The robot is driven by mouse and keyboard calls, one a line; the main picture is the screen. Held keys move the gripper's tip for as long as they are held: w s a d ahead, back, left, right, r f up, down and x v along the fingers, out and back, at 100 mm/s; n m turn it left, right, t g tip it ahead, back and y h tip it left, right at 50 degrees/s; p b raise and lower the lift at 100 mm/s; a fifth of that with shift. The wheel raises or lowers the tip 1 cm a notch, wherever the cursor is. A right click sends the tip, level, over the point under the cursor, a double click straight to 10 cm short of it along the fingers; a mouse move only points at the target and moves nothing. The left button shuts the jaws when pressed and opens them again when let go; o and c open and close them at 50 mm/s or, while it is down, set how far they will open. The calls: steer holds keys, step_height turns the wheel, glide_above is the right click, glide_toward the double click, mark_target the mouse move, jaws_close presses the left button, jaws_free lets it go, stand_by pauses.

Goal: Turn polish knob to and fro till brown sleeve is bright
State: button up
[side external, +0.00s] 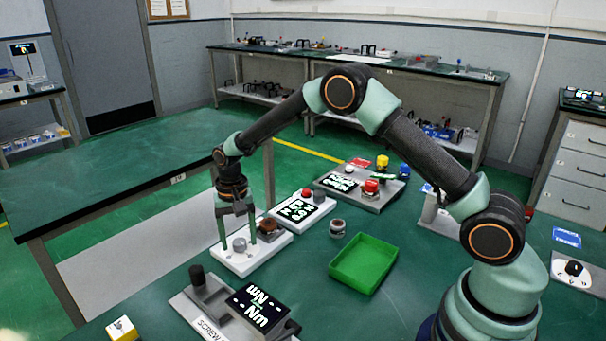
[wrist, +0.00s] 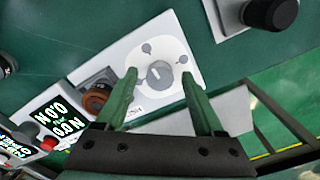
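The grey polish knob (side external: 239,244) stands on a white plate (side external: 229,258) at the edge of the bench. It also shows in the wrist view (wrist: 159,73), with a pointer mark and small round symbols around it. My gripper (side external: 237,238) is open and points down over the plate. In the wrist view its green fingers (wrist: 158,76) stand on either side of the knob with a gap each side; whether the tips are level with the knob I cannot tell. The brown sleeve (side external: 268,226) sits in a grey holder beside the knob and looks dull; it also shows in the wrist view (wrist: 97,100).
A white box with a lit display (side external: 298,209) and red button stands behind the sleeve. A screw unit with a black knob and display (side external: 258,305) is in front. A green tray (side external: 364,264) and a small grey round part (side external: 337,227) lie to the right.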

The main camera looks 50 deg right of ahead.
jaws_close()
steer(key=shift+n, duration=0.4)
steer(key=n, duration=0.5)
steer(key=shift+n, duration=0.3)
steer(key=n, duration=0.6)
steer(key=shift+n, duration=0.3)
steer(key=shift+o, duration=1)
jaws_free()
